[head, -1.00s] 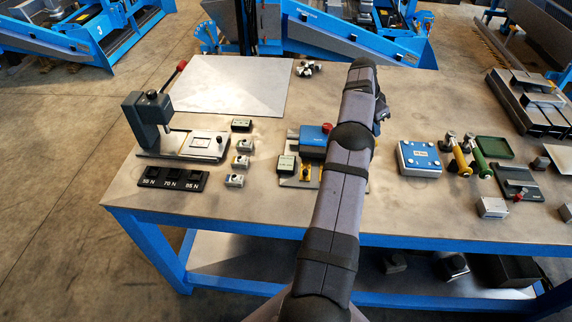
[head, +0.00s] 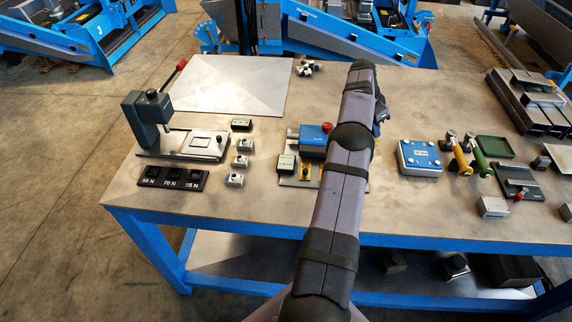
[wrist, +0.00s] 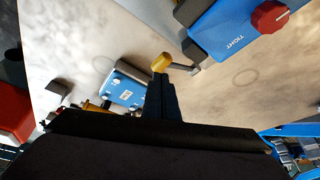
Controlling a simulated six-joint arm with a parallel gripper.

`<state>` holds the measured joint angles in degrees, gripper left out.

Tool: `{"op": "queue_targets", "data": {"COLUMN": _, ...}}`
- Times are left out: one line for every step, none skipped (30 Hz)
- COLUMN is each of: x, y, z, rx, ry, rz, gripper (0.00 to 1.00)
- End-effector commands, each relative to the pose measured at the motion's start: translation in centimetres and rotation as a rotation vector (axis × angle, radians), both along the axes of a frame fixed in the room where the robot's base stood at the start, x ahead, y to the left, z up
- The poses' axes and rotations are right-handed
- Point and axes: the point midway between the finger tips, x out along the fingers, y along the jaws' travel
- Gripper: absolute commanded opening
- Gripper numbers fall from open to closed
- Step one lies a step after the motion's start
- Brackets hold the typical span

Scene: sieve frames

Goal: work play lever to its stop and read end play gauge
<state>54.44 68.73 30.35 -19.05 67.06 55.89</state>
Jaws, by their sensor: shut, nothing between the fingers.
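In the wrist view a short grey lever with a yellow knob (wrist: 162,62) sticks out from the blue block (wrist: 235,25), which is marked TIGHT and carries a red knob (wrist: 269,16). My gripper (wrist: 161,80) is shut and empty, its fingertips close to the yellow knob; I cannot tell whether they touch. In the head view the blue block (head: 314,136) stands on a plate with yellow parts, and my arm hides its right side, the lever and my gripper.
A blue box with a white label (head: 420,157) stands right of my arm and also shows in the wrist view (wrist: 124,87). Yellow and green handled tools (head: 461,160) lie beside it. A grey press (head: 148,121) and small blocks stand left. The table's near edge is clear.

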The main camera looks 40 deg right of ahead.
Motion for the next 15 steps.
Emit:
{"op": "queue_targets", "data": {"x": 0.0, "y": 0.0, "z": -0.3, "rx": 0.0, "ry": 0.0, "rz": 0.0, "gripper": 0.0}}
{"op": "queue_targets", "data": {"x": 0.0, "y": 0.0, "z": -0.4, "rx": 0.0, "ry": 0.0, "rz": 0.0, "gripper": 0.0}}
{"op": "queue_targets", "data": {"x": 0.0, "y": 0.0, "z": -0.6, "rx": 0.0, "ry": 0.0, "rz": 0.0, "gripper": 0.0}}
{"op": "queue_targets", "data": {"x": 0.0, "y": 0.0, "z": -0.7, "rx": 0.0, "ry": 0.0, "rz": 0.0, "gripper": 0.0}}
{"op": "queue_targets", "data": {"x": 0.0, "y": 0.0, "z": -0.8, "rx": 0.0, "ry": 0.0, "rz": 0.0, "gripper": 0.0}}
{"op": "queue_targets", "data": {"x": 0.0, "y": 0.0, "z": -0.9, "rx": 0.0, "ry": 0.0, "rz": 0.0, "gripper": 0.0}}
{"op": "queue_targets", "data": {"x": 0.0, "y": 0.0, "z": -1.0, "rx": 0.0, "ry": 0.0, "rz": 0.0, "gripper": 0.0}}
{"op": "queue_targets", "data": {"x": 0.0, "y": 0.0, "z": -1.1, "rx": 0.0, "ry": 0.0, "rz": 0.0, "gripper": 0.0}}
{"op": "queue_targets", "data": {"x": 0.0, "y": 0.0, "z": -1.3, "rx": 0.0, "ry": 0.0, "rz": 0.0, "gripper": 0.0}}
{"op": "queue_targets", "data": {"x": 0.0, "y": 0.0, "z": -1.4, "rx": 0.0, "ry": 0.0, "rz": 0.0, "gripper": 0.0}}
{"op": "queue_targets", "data": {"x": 0.0, "y": 0.0, "z": -1.5, "rx": 0.0, "ry": 0.0, "rz": 0.0, "gripper": 0.0}}
{"op": "queue_targets", "data": {"x": 0.0, "y": 0.0, "z": -1.3, "rx": -0.001, "ry": 0.0, "rz": 0.0, "gripper": 0.0}}
{"op": "queue_targets", "data": {"x": 0.0, "y": 0.0, "z": -1.3, "rx": 0.0, "ry": 0.0, "rz": 0.0, "gripper": 0.0}}
{"op": "queue_targets", "data": {"x": 0.0, "y": 0.0, "z": -1.4, "rx": 0.0, "ry": 0.0, "rz": 0.0, "gripper": 0.0}}
{"op": "queue_targets", "data": {"x": 0.0, "y": 0.0, "z": -1.4, "rx": 0.0, "ry": 0.0, "rz": 0.0, "gripper": 0.0}}
